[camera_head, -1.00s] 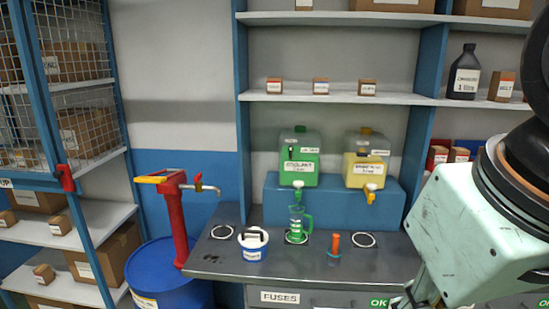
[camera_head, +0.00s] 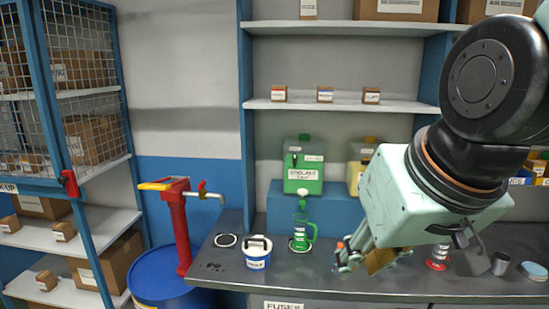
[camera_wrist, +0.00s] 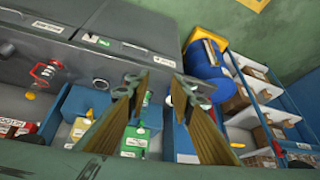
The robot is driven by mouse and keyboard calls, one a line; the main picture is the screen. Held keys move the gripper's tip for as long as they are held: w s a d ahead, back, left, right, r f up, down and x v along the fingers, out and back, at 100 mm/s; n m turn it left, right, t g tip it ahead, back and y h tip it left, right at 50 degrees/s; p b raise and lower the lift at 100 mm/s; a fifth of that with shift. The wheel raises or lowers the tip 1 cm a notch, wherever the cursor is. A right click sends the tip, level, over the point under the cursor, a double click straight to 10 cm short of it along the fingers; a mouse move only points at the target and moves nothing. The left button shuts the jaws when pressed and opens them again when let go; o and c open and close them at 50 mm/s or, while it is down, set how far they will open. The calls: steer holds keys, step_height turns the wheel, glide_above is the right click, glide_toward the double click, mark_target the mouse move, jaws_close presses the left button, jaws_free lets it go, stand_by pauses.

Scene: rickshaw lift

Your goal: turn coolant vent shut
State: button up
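The green coolant tank (camera_head: 304,174) stands upright on a blue riser against the back wall, with a white label on its front. A small dark upright piece (camera_head: 294,159) shows at its upper left front; I cannot tell whether it is the vent or how it is turned. The tank also shows in the wrist view (camera_wrist: 134,143), beyond my fingers. My gripper (camera_head: 357,262) hangs low over the bench, right of the tank and in front of the riser. In the wrist view my gripper (camera_wrist: 160,88) has its two fingers spread, with nothing between them.
My arm partly hides a yellow tank (camera_head: 356,178). A red pump (camera_head: 180,225) stands on a blue drum at left. A shelf (camera_head: 340,107) with small boxes runs above.

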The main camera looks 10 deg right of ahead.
steer(key=w+a+t+b, duration=0.1)
steer(key=w+a+t, duration=0.15)
steer(key=w, duration=1.05)
steer(key=w+a+t, duration=0.2)
steer(key=w+t, duration=0.1)
steer(key=w, duration=1.1)
steer(key=m+t+h+b, duration=0.2)
steer(key=m+t+h, duration=0.15)
steer(key=t, duration=0.25)
glide_toward(295, 155)
steer(key=shift+n+h, duration=0.45)
steer(key=shift+a+v, duration=0.15)
steer(key=shift+v, duration=0.95)
steer(key=shift+a+v, duration=0.15)
steer(key=shift+v, duration=0.95)
steer(key=shift+w+f, duration=0.1)
steer(key=shift+w, duration=0.15)
steer(key=shift+b+x, duration=0.3)
steer(key=shift+x, duration=6.4)
jaws_close()
